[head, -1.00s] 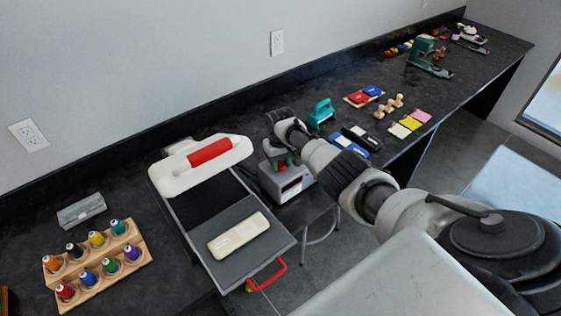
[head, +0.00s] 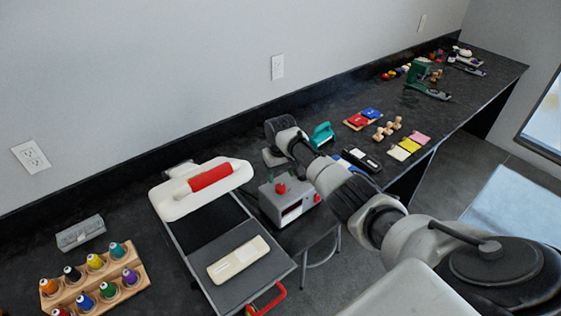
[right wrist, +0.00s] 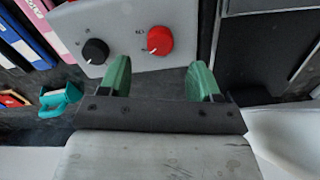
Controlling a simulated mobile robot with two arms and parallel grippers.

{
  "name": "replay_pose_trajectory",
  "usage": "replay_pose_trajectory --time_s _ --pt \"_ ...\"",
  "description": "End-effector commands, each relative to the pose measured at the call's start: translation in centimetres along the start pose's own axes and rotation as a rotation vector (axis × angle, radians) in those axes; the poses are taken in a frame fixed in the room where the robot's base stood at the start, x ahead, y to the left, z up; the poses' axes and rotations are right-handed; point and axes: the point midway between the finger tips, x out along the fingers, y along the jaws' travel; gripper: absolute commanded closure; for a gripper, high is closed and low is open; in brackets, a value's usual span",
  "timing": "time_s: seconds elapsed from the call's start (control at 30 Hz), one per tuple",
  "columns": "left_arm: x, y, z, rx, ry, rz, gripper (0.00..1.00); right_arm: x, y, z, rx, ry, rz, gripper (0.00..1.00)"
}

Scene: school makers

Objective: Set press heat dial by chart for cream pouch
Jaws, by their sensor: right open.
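The heat press has a white upper arm (head: 168,207) with a red handle (head: 210,177), swung open behind its dark grey bed (head: 205,240). A cream pouch (head: 238,258) lies flat on the bed. A grey control box (head: 265,206) stands to the right of the press. In the right wrist view the box carries a black dial (right wrist: 95,52) and a red dial (right wrist: 159,40), both with white pointer marks. My right gripper (right wrist: 161,75) is open and empty, its green fingers pointing at the box, apart from both dials. The dial markings are too small to read. My left gripper is out of view.
A wooden rack of colored thread cones (head: 95,280) and a small grey case (head: 80,233) are left of the press. A teal tool (head: 321,134), black and blue cases and colored pads lie to the right.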

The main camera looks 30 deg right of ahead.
Motion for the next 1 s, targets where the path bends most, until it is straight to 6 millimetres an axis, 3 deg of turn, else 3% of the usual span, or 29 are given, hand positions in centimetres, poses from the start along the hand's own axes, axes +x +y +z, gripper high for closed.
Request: replay_pose_trajectory --time_s 0.13,0.33,1.0 --pt "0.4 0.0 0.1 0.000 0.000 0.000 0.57 -2.8 0.1 0.0 0.000 0.004 0.001 0.37" --pt "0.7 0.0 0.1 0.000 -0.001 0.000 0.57 -4.9 0.0 0.0 0.001 0.001 0.000 0.37" --pt "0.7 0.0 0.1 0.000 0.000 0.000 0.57 -5.2 0.0 0.0 0.001 -0.001 0.000 0.37"
